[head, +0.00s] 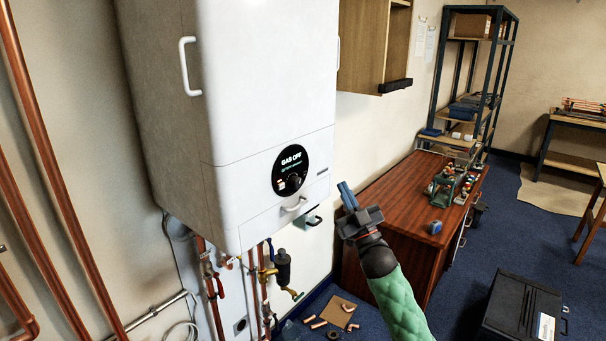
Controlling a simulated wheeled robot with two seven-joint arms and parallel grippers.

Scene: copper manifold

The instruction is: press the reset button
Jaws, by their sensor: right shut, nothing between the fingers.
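A white boiler (250,90) hangs on the wall. Its front has a round black control panel (290,170) reading "GAS OFF" with smaller green text below. A small pale square (281,185) and a darker round part sit low on the panel; I cannot tell for sure which is the reset button. My right gripper (343,187) is shut and empty, to the right of the panel and apart from it. Its fingers point up and slightly left. Its arm comes in from the bottom, in a green sleeve. My left gripper is out of view.
Copper pipes (60,180) run down the left wall. Valves (282,265) hang under the boiler. An open wooden cabinet (372,45) is on the wall. A wooden workbench (400,205) stands behind my right gripper. A black case (520,305) lies on the blue floor.

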